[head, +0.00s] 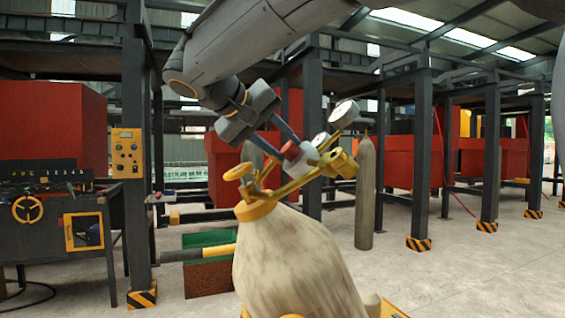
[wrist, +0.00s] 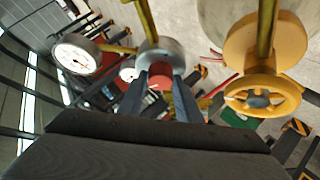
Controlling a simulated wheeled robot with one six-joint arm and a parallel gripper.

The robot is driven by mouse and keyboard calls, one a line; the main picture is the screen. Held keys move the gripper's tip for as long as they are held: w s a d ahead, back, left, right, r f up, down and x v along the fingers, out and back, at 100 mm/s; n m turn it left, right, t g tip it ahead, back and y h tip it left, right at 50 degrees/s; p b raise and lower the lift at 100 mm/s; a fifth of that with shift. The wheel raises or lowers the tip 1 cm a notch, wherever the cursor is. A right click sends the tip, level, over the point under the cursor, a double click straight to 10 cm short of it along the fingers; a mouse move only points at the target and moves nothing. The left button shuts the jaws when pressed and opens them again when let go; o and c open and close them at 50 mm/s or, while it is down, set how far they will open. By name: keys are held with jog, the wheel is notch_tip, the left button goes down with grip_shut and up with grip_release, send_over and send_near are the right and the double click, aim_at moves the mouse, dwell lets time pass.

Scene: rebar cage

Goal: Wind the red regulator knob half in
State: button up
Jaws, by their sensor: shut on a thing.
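The red regulator knob (head: 290,150) sits on the grey regulator body (head: 303,162) above the gas cylinder (head: 290,255). My gripper (head: 287,141) comes down from the upper left and is shut on the knob. In the wrist view the red knob (wrist: 160,80) lies between the two blue-grey fingers of my gripper (wrist: 161,92), in front of the round grey regulator body (wrist: 160,54). The fingers partly cover the knob's sides. Two white-faced gauges stand beside the regulator, one larger and higher (head: 344,114). A gauge dial (wrist: 76,55) shows in the wrist view.
A yellow cylinder handwheel (head: 238,172) stands close to the left of the regulator; it is large in the wrist view (wrist: 262,97). Yellow pipework (head: 340,163) lies to the right. A second cylinder (head: 364,195) stands behind. A workbench (head: 60,190) is at left.

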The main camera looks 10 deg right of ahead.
jog(key=shift+a+f+m+h+b, duration=0.15)
jog(key=shift+m+h+b, duration=0.1)
jog(key=shift+m+b, duration=0.35)
jog(key=shift+d+f+m+h+b, duration=0.15)
jog(key=shift+m+h+b, duration=0.1)
jog(key=shift+m+b, duration=0.3)
jog(key=shift+a, duration=0.1)
jog(key=o, duration=1)
jog(key=shift+r, duration=0.1)
jog(key=shift+o, duration=0.2)
jog(key=v, duration=0.7)
jog(key=shift+s+a+r, duration=0.15)
jog(key=shift+s+a, duration=0.05)
jog(key=shift+a, duration=0.1)
jog(key=shift+a, duration=0.1)
